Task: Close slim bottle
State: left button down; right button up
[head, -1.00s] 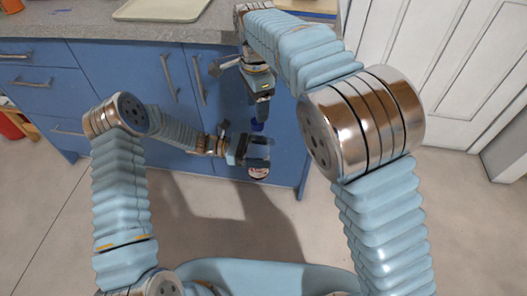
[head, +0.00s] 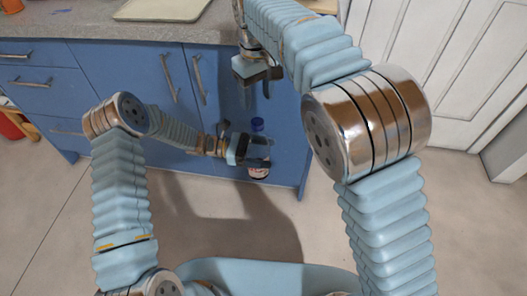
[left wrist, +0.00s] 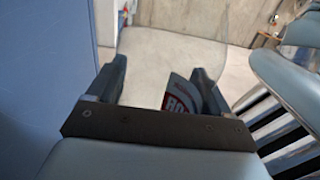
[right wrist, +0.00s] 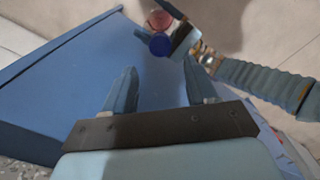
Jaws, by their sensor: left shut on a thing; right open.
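A slim clear bottle with a red and white label (head: 258,172) is held upright in my left gripper (head: 264,151), in front of the blue cabinet. Its label also shows between the fingers in the left wrist view (left wrist: 181,95). A blue cap (head: 257,124) sits at the bottle's top; the frames do not show how tightly it is on. The cap also shows in the right wrist view (right wrist: 159,44). My right gripper (head: 258,90) is open and empty, above the cap and apart from it. Its spread fingers show in the right wrist view (right wrist: 162,90).
Blue cabinets (head: 120,75) with bar handles stand behind the grippers. The grey counter (head: 90,28) above carries a pale tray (head: 160,9). A white panelled door (head: 440,70) is at the right. The floor (head: 80,220) in front is clear.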

aim_at(257, 122)
jog(key=shift+f, duration=4)
grip_shut()
jog(key=shift+o, duration=0.7)
grip_release()
notch_tip(257, 122, up, 12)
